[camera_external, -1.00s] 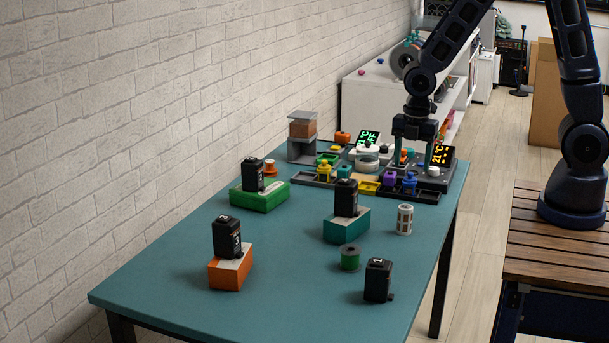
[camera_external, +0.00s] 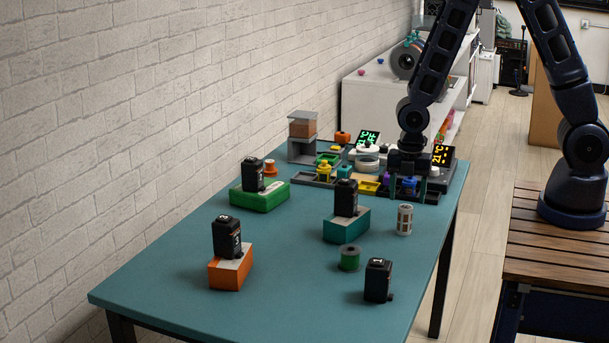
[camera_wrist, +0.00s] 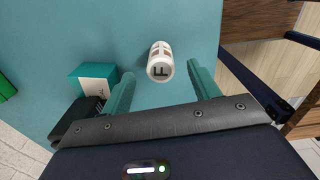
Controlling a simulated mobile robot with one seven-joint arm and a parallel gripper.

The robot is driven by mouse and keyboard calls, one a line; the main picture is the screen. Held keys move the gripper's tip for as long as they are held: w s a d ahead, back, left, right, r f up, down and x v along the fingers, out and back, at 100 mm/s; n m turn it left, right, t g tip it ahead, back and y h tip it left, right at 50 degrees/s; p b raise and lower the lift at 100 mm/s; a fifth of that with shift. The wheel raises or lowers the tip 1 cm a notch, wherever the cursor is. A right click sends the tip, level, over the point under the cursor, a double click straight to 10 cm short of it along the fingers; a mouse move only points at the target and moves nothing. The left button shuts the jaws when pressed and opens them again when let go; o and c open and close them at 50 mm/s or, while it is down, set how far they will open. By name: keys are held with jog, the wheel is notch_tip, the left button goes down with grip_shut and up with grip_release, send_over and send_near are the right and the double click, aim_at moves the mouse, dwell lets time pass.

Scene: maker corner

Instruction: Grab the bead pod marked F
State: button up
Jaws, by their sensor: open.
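The bead pod marked F (camera_wrist: 160,62) is a pale cylinder with slotted sides, and a dark F shows on its end in the wrist view. In the external view a pale slotted cylinder (camera_external: 404,220) stands upright on the teal table, right of the teal block; its letter cannot be read there. My gripper (camera_wrist: 160,80) is open, with the pod showing between and beyond its two green fingers, not gripped. In the external view my gripper (camera_external: 407,184) is low over the cluster of small parts at the table's far end, behind the cylinder.
A teal block (camera_external: 346,228) with a black canister (camera_external: 346,197) stands left of the pod. A green spool (camera_external: 349,259) and another black canister (camera_external: 378,280) are nearer the front. Trays and a lit display (camera_external: 443,155) crowd the far end. The table's right edge is close.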

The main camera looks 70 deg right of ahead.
aim_at(406, 206)
jog(key=shift+a+f, duration=0.2)
jog(key=shift+f, duration=1.05)
jog(key=shift+a+f, duration=0.2)
jog(key=shift+f, duration=1.05)
jog(key=c, duration=1.1)
jog(key=shift+r, duration=0.1)
